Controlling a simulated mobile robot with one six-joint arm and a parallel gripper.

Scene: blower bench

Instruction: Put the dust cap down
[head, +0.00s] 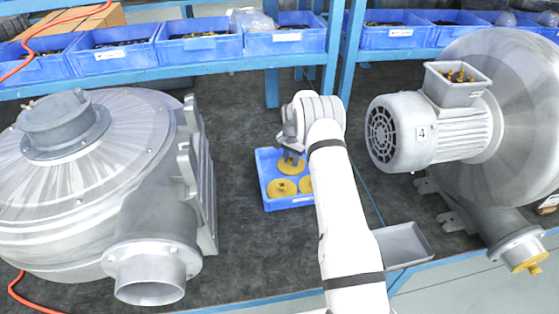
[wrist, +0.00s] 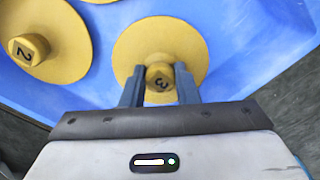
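A yellow dust cap, a round disc with a knob marked 3 (wrist: 158,42), lies between the fingers of my gripper (wrist: 160,74) in the wrist view. The fingers press on both sides of the knob, and the disc spreads out flat beyond them. In the head view my gripper (head: 291,156) points down over the back part of a blue bin (head: 266,195), with this cap (head: 292,168) under it. The cap is inside the bin's outline; I cannot tell whether it touches the floor. A cap marked 2 (wrist: 40,45) lies beside it.
Another yellow cap (head: 282,188) lies at the bin's front. A large blower (head: 90,190) stands left, and a blower with motor 4 (head: 430,130) stands right. A grey tray (head: 402,245) sits near the bench's front edge. Blue parts bins (head: 200,48) line the back shelf.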

